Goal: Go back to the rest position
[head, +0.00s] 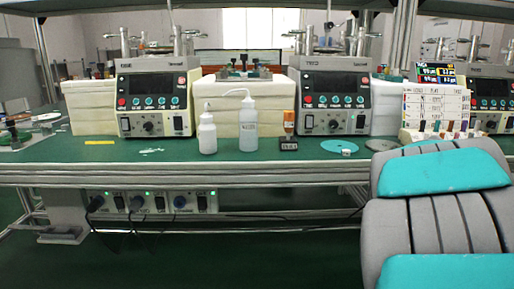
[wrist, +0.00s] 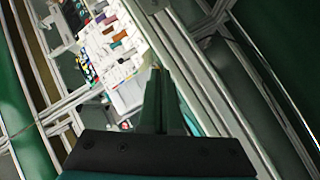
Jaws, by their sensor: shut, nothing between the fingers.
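My gripper (wrist: 158,72) shows in the wrist view, its dark fingers together with nothing between them. It points over the edge of the bench. Beyond the fingertips, to the upper left, is the white rack (wrist: 118,50) with coloured items. In the head view my grey and teal arm fills the lower right, and my gripper itself is not visible there.
The floor (head: 270,245) in front looks clear.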

